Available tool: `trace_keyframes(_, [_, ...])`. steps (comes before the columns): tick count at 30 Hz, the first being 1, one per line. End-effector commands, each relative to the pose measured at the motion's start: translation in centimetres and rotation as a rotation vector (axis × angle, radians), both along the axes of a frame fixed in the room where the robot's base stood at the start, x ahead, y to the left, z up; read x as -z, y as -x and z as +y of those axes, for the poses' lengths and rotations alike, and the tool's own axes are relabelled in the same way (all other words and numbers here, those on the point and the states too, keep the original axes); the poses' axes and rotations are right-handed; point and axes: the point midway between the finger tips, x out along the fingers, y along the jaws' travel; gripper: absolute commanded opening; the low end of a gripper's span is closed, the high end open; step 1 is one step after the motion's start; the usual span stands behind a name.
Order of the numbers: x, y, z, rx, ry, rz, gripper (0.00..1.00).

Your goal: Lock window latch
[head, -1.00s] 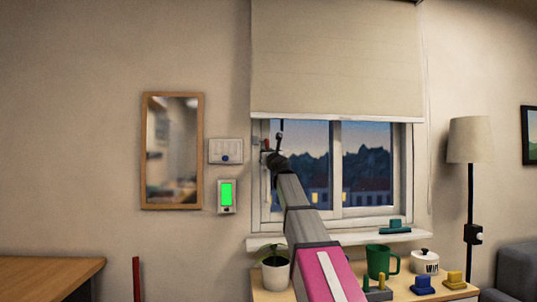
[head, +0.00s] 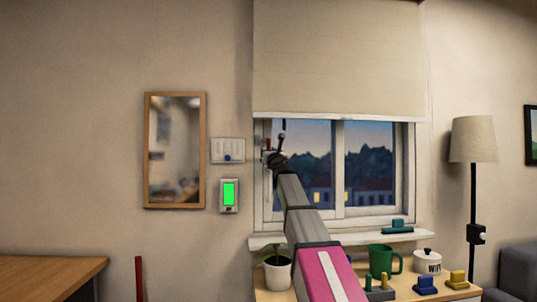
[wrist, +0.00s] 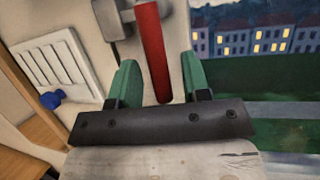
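The window latch has a red handle (wrist: 150,50) on a grey mount (wrist: 112,22). In the wrist view the handle hangs down, slightly tilted, with its lower end between my green fingers. My gripper (wrist: 160,72) is open, with visible gaps between the handle and both fingers. The arm hides most of the latch there.
A white switch panel with a blue knob (wrist: 53,98) is on the wall left of the latch. A blind (head: 335,60) covers the upper window. A plant (head: 277,270) and mug (head: 384,260) stand below.

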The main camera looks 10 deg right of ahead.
Motion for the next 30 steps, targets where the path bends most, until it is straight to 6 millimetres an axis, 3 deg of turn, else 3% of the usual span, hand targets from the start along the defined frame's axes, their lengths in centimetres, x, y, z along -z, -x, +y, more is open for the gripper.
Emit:
trace_keyframes(8, [0.4,1.0,-0.2,0.000,0.001,0.000,0.43])
trace_keyframes(24, [3.7,9.2,-1.7,0.000,0.000,0.000,0.43])
trace_keyframes(30, [4.0,10.0,-1.9,0.000,0.000,0.000,0.43])
